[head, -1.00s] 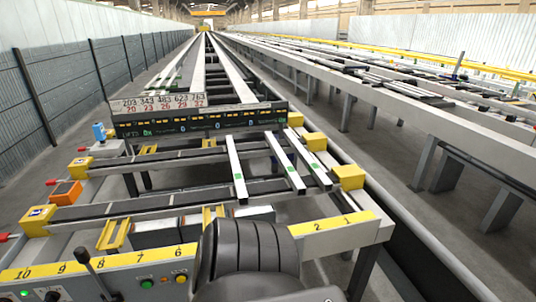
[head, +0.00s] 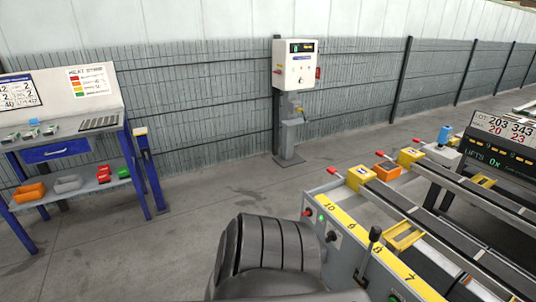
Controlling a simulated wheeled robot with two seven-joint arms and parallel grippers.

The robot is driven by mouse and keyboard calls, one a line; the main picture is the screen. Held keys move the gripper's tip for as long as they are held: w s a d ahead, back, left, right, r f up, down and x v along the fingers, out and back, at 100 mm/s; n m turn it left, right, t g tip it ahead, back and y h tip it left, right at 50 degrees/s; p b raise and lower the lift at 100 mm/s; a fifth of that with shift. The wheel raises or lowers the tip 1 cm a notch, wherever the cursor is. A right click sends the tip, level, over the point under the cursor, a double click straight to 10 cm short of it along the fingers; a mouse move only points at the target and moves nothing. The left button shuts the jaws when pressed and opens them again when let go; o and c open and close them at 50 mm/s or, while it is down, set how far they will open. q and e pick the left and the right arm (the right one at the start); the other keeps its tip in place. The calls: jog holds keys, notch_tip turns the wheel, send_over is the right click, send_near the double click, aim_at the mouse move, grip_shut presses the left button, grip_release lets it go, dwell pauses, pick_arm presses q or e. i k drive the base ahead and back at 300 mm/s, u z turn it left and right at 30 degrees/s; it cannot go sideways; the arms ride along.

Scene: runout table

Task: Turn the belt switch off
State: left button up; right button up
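The near end of the runout table shows a grey control panel (head: 345,262) under a yellow numbered strip (head: 358,230). The panel carries a black rotary knob (head: 332,237), a small green light (head: 320,216) and a red button (head: 307,212). A black ball-topped lever (head: 375,234) stands at the panel. Labels are too small to read, so I cannot tell which control is the belt switch. A dark ribbed part of my own body covers the bottom middle. Neither of my grippers is in view.
A white control box (head: 295,63) stands on a post by the mesh fence. A blue workbench (head: 70,150) with small bins stands at left. Open grey floor (head: 190,225) lies between the bench and the table. A dark display (head: 500,155) is at right.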

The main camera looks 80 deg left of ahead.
aim_at(308, 212)
jog(key=u, duration=2.05)
